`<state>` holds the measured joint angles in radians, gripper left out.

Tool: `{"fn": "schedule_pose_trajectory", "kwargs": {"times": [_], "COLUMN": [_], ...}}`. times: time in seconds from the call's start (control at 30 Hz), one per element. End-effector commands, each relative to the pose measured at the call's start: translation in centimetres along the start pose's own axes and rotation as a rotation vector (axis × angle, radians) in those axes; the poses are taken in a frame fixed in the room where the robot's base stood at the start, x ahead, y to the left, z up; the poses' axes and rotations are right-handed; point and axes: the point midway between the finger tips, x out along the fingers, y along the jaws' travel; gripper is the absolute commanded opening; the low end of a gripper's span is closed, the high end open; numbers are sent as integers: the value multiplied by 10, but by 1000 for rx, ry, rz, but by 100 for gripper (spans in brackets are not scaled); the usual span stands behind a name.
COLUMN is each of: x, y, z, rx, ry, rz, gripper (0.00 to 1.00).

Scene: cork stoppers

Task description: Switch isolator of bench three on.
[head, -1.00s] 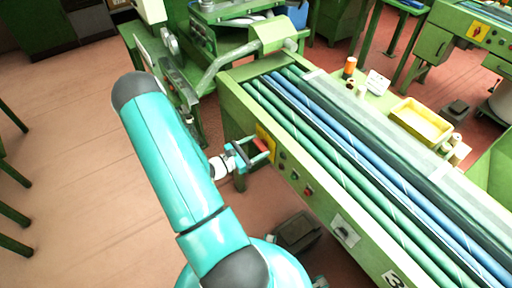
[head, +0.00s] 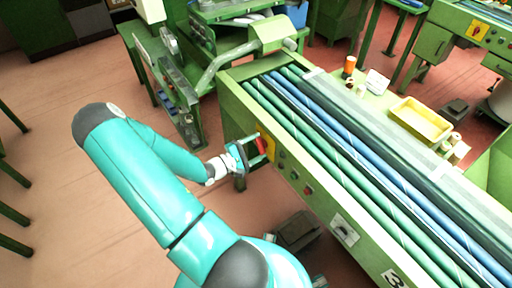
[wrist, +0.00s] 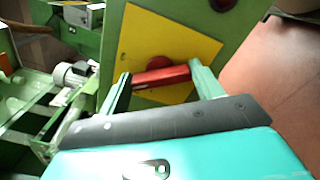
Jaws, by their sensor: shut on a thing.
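The isolator is a red handle (head: 262,145) on a yellow plate (head: 270,150) at the left end of the green bench's front panel. In the wrist view the red handle (wrist: 160,77) lies across the picture in front of the yellow plate (wrist: 150,45), with a round red hub behind it. My gripper (head: 257,150) is at the handle, and in the wrist view its two fingers (wrist: 161,82) are shut on the handle's ends. Any on or off marking cannot be read.
Small buttons (head: 308,191) and a socket plate (head: 344,230) sit further right along the front panel. Green and blue rollers fill the bench top. A green machine (head: 185,105) stands behind left. The floor (head: 70,170) at left is mostly clear.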

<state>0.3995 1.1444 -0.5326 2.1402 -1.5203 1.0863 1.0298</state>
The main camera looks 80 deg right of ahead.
Motion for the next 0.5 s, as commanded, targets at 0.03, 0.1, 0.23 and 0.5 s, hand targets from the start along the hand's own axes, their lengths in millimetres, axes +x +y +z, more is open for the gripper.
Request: {"fn": "schedule_pose_trajectory", "kwargs": {"times": [0.03,0.1,0.23,0.5], "x": [-2,-1,-2,-2], "y": [0,0,0,-1], "z": [-2,-2,-2,-2], "rx": [41,107,229,443], "ry": [4,5,5,5], "rz": [3,3,2,2], "gripper": [43,43,43,43]}}
